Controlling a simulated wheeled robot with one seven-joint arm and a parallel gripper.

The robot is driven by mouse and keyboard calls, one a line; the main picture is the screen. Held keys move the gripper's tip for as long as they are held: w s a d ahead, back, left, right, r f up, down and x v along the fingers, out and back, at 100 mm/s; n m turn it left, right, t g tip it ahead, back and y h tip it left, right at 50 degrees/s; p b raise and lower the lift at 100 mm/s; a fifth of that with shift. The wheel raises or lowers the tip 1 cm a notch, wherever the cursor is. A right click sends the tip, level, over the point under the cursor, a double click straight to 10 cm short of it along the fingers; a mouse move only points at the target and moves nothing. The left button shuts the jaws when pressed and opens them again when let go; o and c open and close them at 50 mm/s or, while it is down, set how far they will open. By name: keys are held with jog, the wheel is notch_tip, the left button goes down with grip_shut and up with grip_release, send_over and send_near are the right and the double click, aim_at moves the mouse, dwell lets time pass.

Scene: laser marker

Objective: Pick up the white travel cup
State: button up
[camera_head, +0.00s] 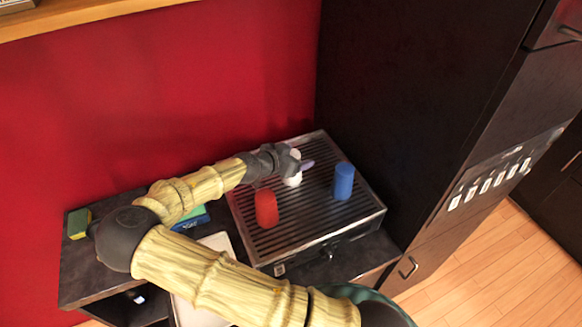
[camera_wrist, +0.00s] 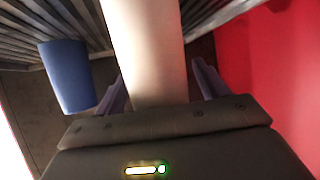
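The white travel cup (camera_head: 292,181) stands on the slatted metal bed in the head view, partly hidden by my gripper (camera_head: 301,164). In the wrist view the cup (camera_wrist: 148,45) runs up the middle between the two purple fingers of my gripper (camera_wrist: 157,84). The fingers are apart, one on each side of the cup, with a narrow gap showing on both sides. My gripper is open around the cup, and I see no clear grip on it.
A red cup (camera_head: 266,208) stands to the left on the slatted bed (camera_head: 300,235), and a blue cup (camera_head: 343,181) to the right. The blue cup (camera_wrist: 68,76) is close in the wrist view. A red wall (camera_head: 180,90) and a dark cabinet (camera_head: 400,90) bound the bed.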

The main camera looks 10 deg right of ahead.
jog(key=c, duration=1)
jog(key=shift+s, duration=0.1)
notch_tip(320, 180, up, 10)
jog(key=b, duration=0.3)
